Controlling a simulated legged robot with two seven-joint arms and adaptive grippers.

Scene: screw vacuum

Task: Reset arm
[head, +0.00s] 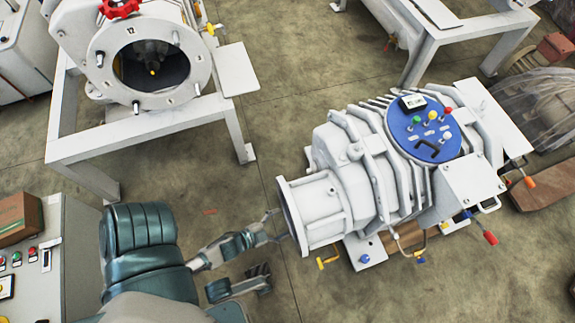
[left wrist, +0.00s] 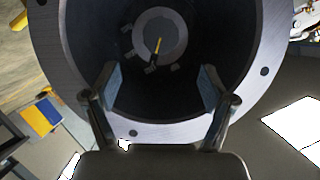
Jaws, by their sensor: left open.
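My left gripper (head: 270,254) is open and empty in the head view, just left of the round flanged opening of the white vacuum machine (head: 345,185). In the left wrist view the two fingers of my left gripper (left wrist: 161,88) stand apart in front of the dark round opening. The flange rim (left wrist: 250,108) surrounds that opening. Inside it is a grey round hub (left wrist: 160,36) with a small yellow-tipped part (left wrist: 157,48). I cannot tell whether the fingertips are inside the opening. My right gripper is not in view.
A blue control panel (head: 423,130) with coloured knobs tops the machine. A second machine with a round flange (head: 105,60) stands on a white frame at upper left. A grey cabinet with buttons (head: 75,250) is at lower left. Concrete floor (head: 275,120) is clear between them.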

